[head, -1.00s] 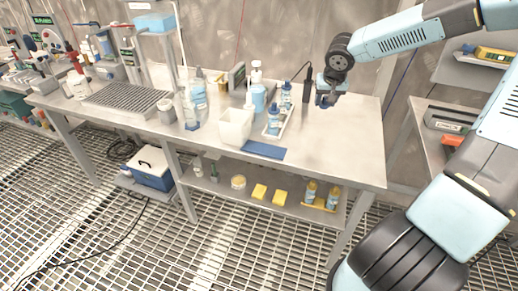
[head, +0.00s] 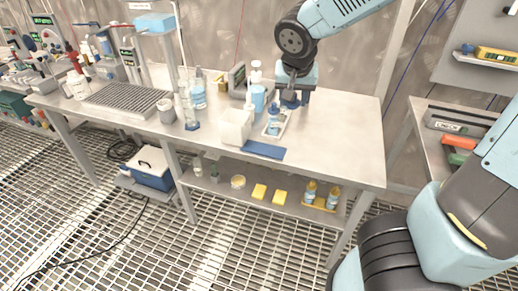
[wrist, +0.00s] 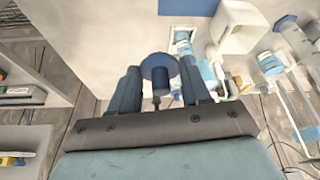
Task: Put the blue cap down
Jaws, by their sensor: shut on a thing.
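My gripper (head: 290,98) is shut on the blue cap (wrist: 158,68), which shows between the two fingers in the wrist view. In the head view the gripper is over the bench top, at the back end of a narrow white tray (head: 269,136). A bottle with a blue top (head: 273,119) stands on the front part of the tray. The gripper hides the back part of the tray. In the wrist view bottles stand just right of the fingers. I cannot tell whether the cap touches anything below.
A white bin (head: 236,127) and a blue mat (head: 264,150) are left and in front of the tray. Clear bottles (head: 257,93) stand behind the bin. The bench top (head: 345,135) is bare to the right.

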